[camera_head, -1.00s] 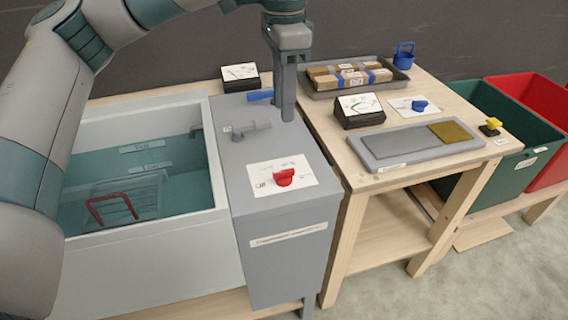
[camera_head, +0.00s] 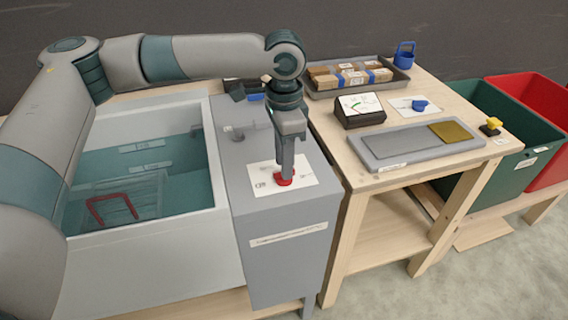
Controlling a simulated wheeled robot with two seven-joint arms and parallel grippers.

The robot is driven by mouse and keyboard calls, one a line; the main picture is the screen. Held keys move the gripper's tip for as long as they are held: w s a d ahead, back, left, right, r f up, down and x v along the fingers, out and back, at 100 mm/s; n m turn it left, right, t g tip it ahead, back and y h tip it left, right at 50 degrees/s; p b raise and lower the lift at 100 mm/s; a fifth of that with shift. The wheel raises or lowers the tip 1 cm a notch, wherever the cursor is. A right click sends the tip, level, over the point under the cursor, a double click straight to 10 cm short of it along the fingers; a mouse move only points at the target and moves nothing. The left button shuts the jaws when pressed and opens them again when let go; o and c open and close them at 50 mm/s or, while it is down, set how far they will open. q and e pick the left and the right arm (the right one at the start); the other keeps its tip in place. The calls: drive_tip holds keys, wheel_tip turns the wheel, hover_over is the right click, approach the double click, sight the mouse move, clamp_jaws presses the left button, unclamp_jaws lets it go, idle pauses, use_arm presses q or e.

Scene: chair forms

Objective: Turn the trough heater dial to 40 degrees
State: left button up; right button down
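The red dial (camera_head: 284,180) sits on a white scale plate (camera_head: 265,185) on top of the grey cabinet (camera_head: 285,260) beside the water trough (camera_head: 150,250). The scale marks are too small to read. My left gripper (camera_head: 286,174) points straight down over the red dial, with its fingertips at the dial and hiding part of it. The fingers line up in this view, so I cannot tell whether they are closed on the dial. A dark display box (camera_head: 236,88) behind is mostly hidden by my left arm. My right gripper is out of view.
A grey lever valve (camera_head: 238,132) and a blue handle (camera_head: 256,97) are on the cabinet behind the dial. The wooden table (camera_head: 330,125) to the right holds a display box (camera_head: 360,110), a blue dial (camera_head: 420,105) and a grey plate (camera_head: 400,145). Green and red bins stand farther right.

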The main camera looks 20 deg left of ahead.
use_arm(q)
drive_tip(key=shift+f, duration=0.75)
clamp_jaws()
